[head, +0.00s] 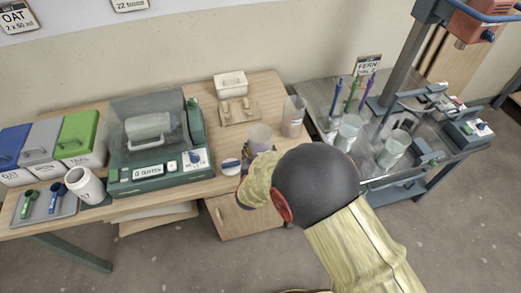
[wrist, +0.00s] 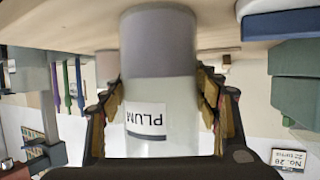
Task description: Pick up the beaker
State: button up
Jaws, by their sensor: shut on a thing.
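The beaker (wrist: 160,95) is a clear vessel with grey contents and a label reading PLUM. In the wrist view, which shows the scene upside down, it stands between the two fingers of my gripper (wrist: 162,108), which is shut on its sides. In the head view the beaker (head: 261,137) shows at the front of the wooden table (head: 240,187), just beyond my arm. My arm hides its lower part and most of my gripper there. I cannot tell whether its base touches the table.
A similar labelled beaker (head: 293,116) stands close behind, to the right. A white and blue round item (head: 231,167) lies just left. A green balance (head: 155,150) is further left. Right is a metal cart (head: 330,93) with glass vessels and upright coloured tools.

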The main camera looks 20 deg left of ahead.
jog(key=shift+r, duration=0.15)
jog(key=shift+c, duration=0.3)
jog(key=shift+r+p, duration=0.75)
jog(key=shift+r, duration=0.55)
jog(key=s+r+p, duration=0.1)
jog(key=r, duration=0.1)
jog(key=s+r, duration=0.2)
jog(key=s+a+r+p, duration=0.1)
jog(key=s+r, duration=0.1)
jog(key=shift+r+p, duration=0.25)
jog(key=shift+p, duration=0.1)
jog(key=p, duration=0.3)
send_near(253, 143)
jog(key=shift+s+a+r, duration=0.1)
jog(key=shift+a+r, duration=0.25)
jog(key=shift+a, duration=0.35)
jog(key=shift+s+a+r, duration=0.1)
jog(key=shift+a+r, duration=0.2)
jog(key=shift+a, duration=0.35)
